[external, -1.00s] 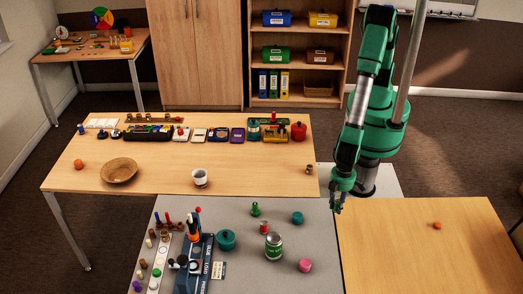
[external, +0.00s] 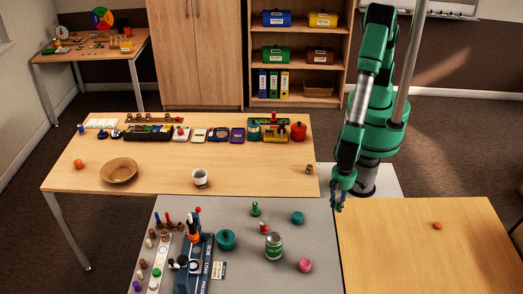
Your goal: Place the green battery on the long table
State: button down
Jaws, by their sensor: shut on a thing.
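My gripper (external: 340,203) points down at the right edge of the grey table, near the gap to the wooden table on the right. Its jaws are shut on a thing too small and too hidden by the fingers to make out. I cannot pick out a green battery for certain in the external view. A long wooden table (external: 150,185) stands behind the grey table, left of my gripper. Its front strip is bare between a wooden bowl (external: 119,171), a white cup (external: 200,178) and a small brown thing (external: 309,169) at the right end.
A row of items lines the long table's back. The right-hand table (external: 430,260) is mostly clear.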

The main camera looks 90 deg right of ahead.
jog(key=shift+w, duration=0.1)
jog(key=w+d+r+m, duration=0.1)
jog(key=w+d+r, duration=0.2)
jog(key=w+d, duration=1.1)
jog(key=w+d+r, duration=0.3)
jog(key=w+d, duration=0.8)
jog(key=w, duration=0.6)
jog(key=w+d+r, duration=0.2)
jog(key=w+d, duration=0.2)
jog(key=d, duration=0.8)
jog(key=w+d+r+m, duration=0.1)
jog(key=w+d, duration=0.3)
jog(key=d, duration=0.8)
jog(key=w+d+r, duration=0.3)
jog(key=w+d, duration=0.1)
jog(key=d, duration=0.8)
jog(key=shift+d+m, duration=0.3)
jog(key=shift+m, duration=0.1)
jog(key=shift+a, duration=0.1)
